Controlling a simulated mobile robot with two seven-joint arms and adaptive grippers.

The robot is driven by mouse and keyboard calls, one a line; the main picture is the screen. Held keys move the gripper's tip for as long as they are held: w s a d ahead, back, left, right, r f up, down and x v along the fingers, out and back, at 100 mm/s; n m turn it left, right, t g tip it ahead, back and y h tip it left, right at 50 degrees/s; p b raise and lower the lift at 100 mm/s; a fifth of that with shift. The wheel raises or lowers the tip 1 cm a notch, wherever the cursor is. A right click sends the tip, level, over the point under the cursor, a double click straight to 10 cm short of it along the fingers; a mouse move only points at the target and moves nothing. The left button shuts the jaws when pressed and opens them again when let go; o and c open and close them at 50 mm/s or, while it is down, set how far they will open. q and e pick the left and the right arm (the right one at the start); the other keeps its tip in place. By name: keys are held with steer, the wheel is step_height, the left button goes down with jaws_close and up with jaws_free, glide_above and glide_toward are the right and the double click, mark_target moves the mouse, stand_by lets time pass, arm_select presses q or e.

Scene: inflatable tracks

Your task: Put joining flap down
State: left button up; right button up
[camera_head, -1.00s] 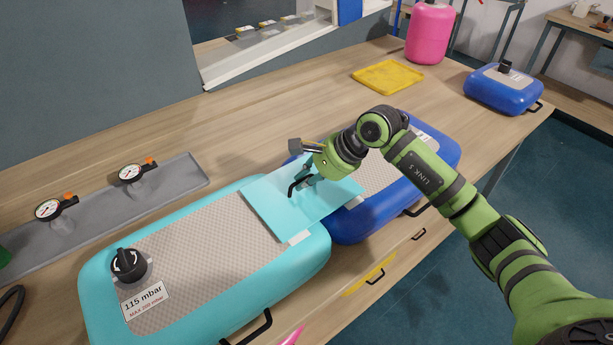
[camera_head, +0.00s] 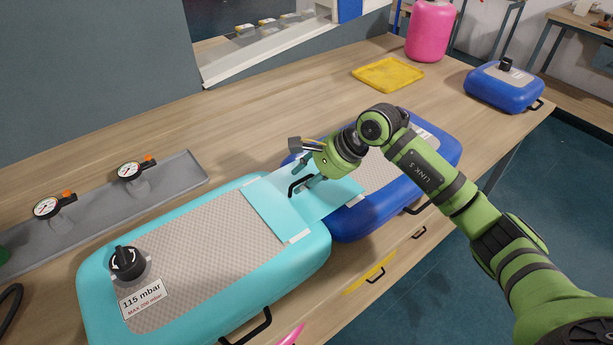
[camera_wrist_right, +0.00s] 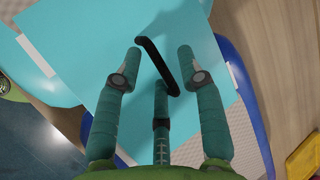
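The joining flap (camera_head: 335,195) is a flat teal panel with a black bar handle (camera_head: 297,188). It spans from the teal inflatable track (camera_head: 200,235) across onto the blue inflatable track (camera_head: 440,158). Whether its far edge touches the blue track is hard to tell. My right gripper (camera_wrist_right: 160,58) is over the flap, with teal fingers spread on both sides of the handle (camera_wrist_right: 157,62). The fingers show gaps to the handle. In the head view the right gripper (camera_head: 312,178) partly hides the flap's back part. My left gripper is not in view.
A grey tray with gauges (camera_head: 180,172) lies behind the teal track. A black valve knob (camera_head: 127,262) sits on the teal track's left end. A yellow tray (camera_head: 388,74), a pink canister (camera_head: 430,30) and another blue inflatable (camera_head: 503,88) stand farther back. The bench between is clear.

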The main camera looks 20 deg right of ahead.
steer(key=shift+s+d+r, duration=0.1)
steer(key=shift+d+r, duration=0.15)
steer(key=shift+r, duration=0.3)
arm_select(q)
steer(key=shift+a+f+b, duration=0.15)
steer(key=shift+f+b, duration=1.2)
steer(key=shift+b, duration=0.35)
arm_select(e)
steer(key=v, duration=1.1)
steer(key=shift+s, duration=0.15)
